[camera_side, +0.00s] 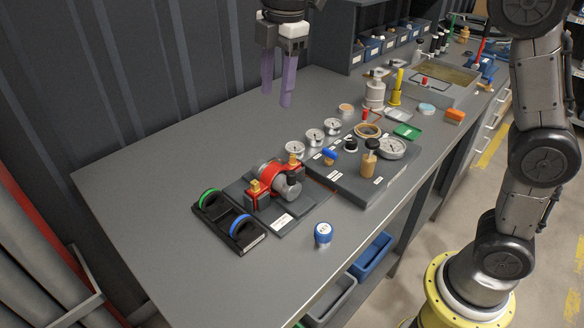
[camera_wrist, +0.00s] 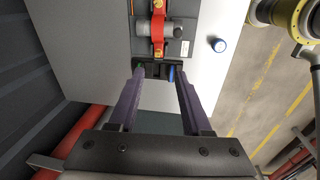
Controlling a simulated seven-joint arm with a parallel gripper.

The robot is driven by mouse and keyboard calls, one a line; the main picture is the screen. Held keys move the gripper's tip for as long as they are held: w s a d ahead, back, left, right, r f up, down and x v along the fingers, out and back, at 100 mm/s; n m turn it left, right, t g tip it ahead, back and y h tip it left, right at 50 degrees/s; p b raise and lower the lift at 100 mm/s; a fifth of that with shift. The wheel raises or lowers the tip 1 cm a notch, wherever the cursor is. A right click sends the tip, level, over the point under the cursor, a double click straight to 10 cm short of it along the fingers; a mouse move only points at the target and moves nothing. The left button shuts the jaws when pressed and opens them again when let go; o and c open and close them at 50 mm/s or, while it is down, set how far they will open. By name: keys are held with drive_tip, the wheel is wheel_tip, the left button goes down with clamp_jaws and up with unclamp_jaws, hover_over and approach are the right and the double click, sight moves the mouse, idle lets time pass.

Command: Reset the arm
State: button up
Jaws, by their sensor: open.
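My gripper (camera_side: 277,92) hangs high above the back left part of the workbench in the side view, its two purple fingers pointing down. It is open and empty, with a gap between the fingers, which also shows in the wrist view (camera_wrist: 158,75). It is well apart from everything on the bench. Below it stands the pump unit with a red clamp (camera_side: 272,180) on a dark plate. A black holder (camera_side: 228,222) with a green ring (camera_side: 209,198) and a blue ring (camera_side: 241,226) lies beside the pump.
A blue-topped knob (camera_side: 323,234) stands alone near the front edge. Right of the pump is a grey panel (camera_side: 350,186) with gauges and valves. Small bottles and tools crowd the bench's far right. The bench's left part (camera_side: 150,180) is clear. A dark wall stands behind.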

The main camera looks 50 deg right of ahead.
drive_tip(key=s+d+r+m+t, duration=0.1)
drive_tip(key=s+d+m, duration=0.25)
drive_tip(key=s, duration=0.45)
drive_tip(key=s+d+r+m+t, duration=0.2)
drive_tip(key=s+d+m, duration=0.15)
drive_tip(key=s, duration=0.45)
drive_tip(key=s+d+f+m+t, duration=0.1)
drive_tip(key=s+d+f+m, duration=0.1)
drive_tip(key=s+f+m, duration=0.7)
wheel_tip(320, 180, down, 3)
drive_tip(key=shift+s+d+m, duration=0.25)
drive_tip(key=shift+s+m, duration=0.1)
drive_tip(key=shift+m, duration=0.35)
